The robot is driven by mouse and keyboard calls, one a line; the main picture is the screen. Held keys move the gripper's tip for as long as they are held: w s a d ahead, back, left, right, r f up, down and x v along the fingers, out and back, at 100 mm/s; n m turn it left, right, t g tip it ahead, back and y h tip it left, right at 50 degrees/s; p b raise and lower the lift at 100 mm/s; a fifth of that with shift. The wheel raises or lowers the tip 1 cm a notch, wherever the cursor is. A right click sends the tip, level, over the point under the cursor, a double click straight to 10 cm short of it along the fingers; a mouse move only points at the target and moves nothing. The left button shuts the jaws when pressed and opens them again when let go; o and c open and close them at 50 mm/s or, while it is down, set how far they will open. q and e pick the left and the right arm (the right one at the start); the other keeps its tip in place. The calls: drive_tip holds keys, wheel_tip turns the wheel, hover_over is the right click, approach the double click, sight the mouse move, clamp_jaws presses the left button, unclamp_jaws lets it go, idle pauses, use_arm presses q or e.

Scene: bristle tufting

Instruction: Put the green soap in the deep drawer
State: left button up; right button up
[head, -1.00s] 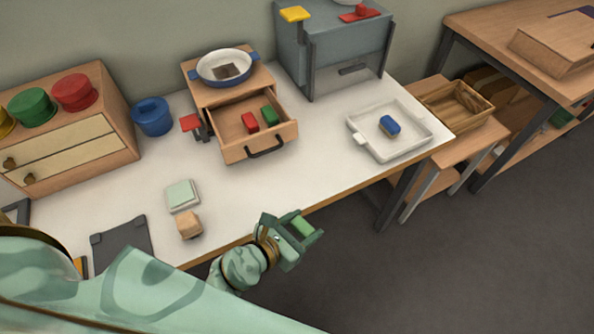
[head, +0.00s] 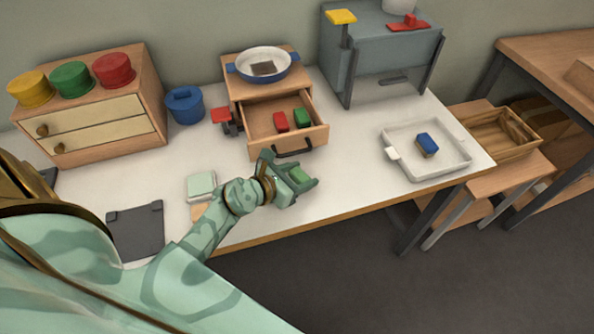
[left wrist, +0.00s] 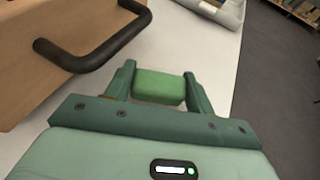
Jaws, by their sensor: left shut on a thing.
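My left gripper (head: 303,178) is shut on a green soap (head: 299,174). It holds it over the front part of the white table, in front of the open drawer (head: 318,136). In the left wrist view, the soap (left wrist: 160,86) sits between the two fingers, and the drawer's dark handle (left wrist: 95,55) is to the left. The open drawer is pulled out of a small wooden cabinet (head: 235,92). It holds a red block (head: 281,121) and another green block (head: 302,117). My right gripper is not in view.
A blue and white pan (head: 264,62) stands on the small cabinet. A white tray (head: 455,163) with a blue block (head: 427,142) is to the right. A two-drawer cabinet (head: 105,126) and a blue pot (head: 185,106) are left. A pale green square (head: 201,185) lies near my arm.

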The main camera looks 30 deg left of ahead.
sight(296, 171)
use_arm(q)
drive_tip(key=shift+w+a+f+b, duration=0.2)
drive_tip(key=shift+w+a+b, duration=0.15)
drive_tip(key=shift+w+a, duration=0.2)
drive_tip(key=shift+w+a+f+b, duration=0.15)
drive_tip(key=shift+w+a+b, duration=0.15)
drive_tip(key=shift+w+a, duration=0.25)
drive_tip(key=shift+s+f+b, duration=0.15)
drive_tip(key=shift+f+b, duration=0.2)
drive_tip(key=shift+f, duration=0.3)
drive_tip(key=shift+r, duration=0.25)
drive_tip(key=shift+f, duration=0.15)
drive_tip(key=o, duration=0.7)
